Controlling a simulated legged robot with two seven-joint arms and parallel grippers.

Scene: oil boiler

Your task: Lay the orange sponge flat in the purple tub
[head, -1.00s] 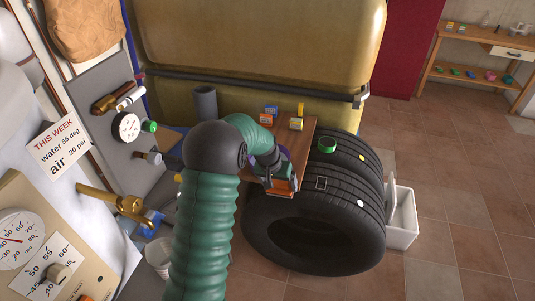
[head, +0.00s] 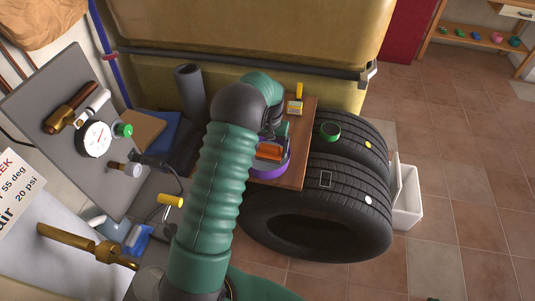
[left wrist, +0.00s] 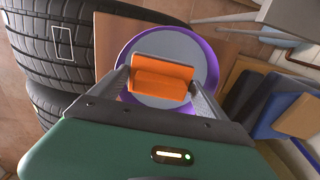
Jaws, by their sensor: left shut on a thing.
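The orange sponge (left wrist: 162,80) is held between the two fingers of my left gripper (left wrist: 160,84) in the left wrist view. Behind it is the round purple tub (left wrist: 213,65), with a purple rim and a grey inside. In the head view, the sponge (head: 270,152) shows over the tub (head: 284,165), close to the arm's end, and my left gripper (head: 268,143) is partly hidden by its own arm. Whether the sponge touches the tub's bottom I cannot tell. My right gripper is not in view.
The tub stands on a brown wooden board (head: 297,140) beside stacked black tyres (head: 345,185). A small box (head: 295,107) stands at the board's back. A white bin (head: 407,205) is right of the tyres.

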